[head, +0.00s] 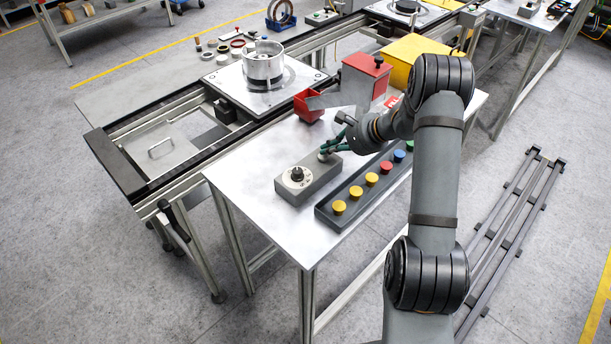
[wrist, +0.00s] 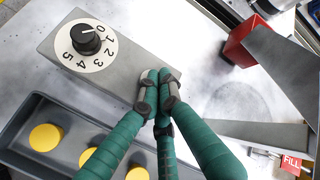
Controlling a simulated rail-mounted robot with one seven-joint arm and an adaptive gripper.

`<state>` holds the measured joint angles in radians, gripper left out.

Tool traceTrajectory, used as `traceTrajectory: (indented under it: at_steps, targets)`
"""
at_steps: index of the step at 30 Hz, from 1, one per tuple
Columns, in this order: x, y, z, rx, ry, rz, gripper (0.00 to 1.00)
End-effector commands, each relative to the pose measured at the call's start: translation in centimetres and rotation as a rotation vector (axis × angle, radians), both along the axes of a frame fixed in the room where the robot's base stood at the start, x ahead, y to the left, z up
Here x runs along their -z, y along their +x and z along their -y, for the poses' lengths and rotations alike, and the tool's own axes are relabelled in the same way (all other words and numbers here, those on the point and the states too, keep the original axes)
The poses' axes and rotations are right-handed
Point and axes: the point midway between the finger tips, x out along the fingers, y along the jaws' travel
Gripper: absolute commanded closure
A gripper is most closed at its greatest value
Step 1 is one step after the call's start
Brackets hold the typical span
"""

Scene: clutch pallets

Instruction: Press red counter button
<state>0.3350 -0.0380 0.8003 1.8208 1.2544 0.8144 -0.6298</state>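A grey box (head: 318,176) with a black dial (head: 297,174) on a white numbered disc sits on the metal table; the dial also shows in the wrist view (wrist: 87,38). My gripper (head: 325,154) is at the end of this box away from the dial. In the wrist view its green fingers are together, with the dark fingertips (wrist: 158,78) over that end and nothing seen between them. They hide what is under them, and I cannot tell whether they touch it. A red button (head: 386,167) is in the dark button tray (head: 328,217), right of my gripper in the head view.
The tray also holds several yellow buttons (head: 356,192), a blue button (head: 399,156) and a green one. A red bin (head: 308,105) and a metal chute with a red block (head: 365,72) stand behind my gripper. A yellow box (head: 410,55) is farther back. The table's near left corner is clear.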

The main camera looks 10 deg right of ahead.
Motion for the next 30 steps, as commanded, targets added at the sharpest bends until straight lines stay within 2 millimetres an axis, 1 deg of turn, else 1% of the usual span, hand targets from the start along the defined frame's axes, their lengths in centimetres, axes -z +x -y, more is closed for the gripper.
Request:
traceTrajectory:
  at_steps: [10,21,30]
  targets:
    - [0.1,0.0,0.0,0.0,0.0,0.0,1.0]
    - [1.1,0.0,0.0,0.0,0.0,0.0,1.0]
    - [1.0,-0.1,0.0,-0.001,-0.001,-0.002,1.0]
